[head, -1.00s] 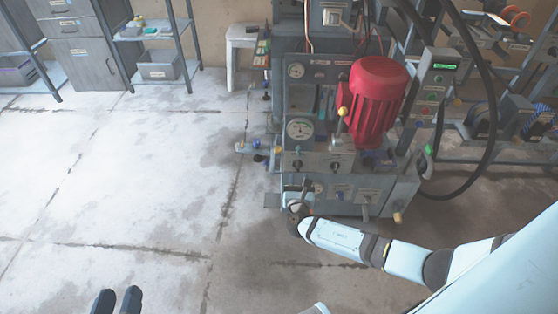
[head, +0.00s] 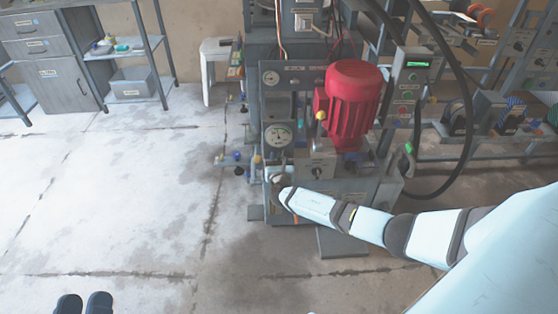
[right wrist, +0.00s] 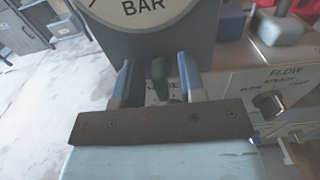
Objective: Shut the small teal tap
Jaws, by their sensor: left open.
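The lower part of the tap is hidden behind the gripper's dark plate. In the head view my right gripper (head: 279,181) is at the front of the press, below the dial gauge, and the tap is hidden or too small to make out. My left gripper (head: 85,303) is open and empty above the floor at bottom left.
The press (head: 335,165) carries a red motor (head: 352,100), a dial gauge (head: 278,137) and a flow knob (right wrist: 269,103) right of my right gripper. Blue and yellow knobs stick out at its left. A black hose (head: 466,110) loops at right. The left floor is clear.

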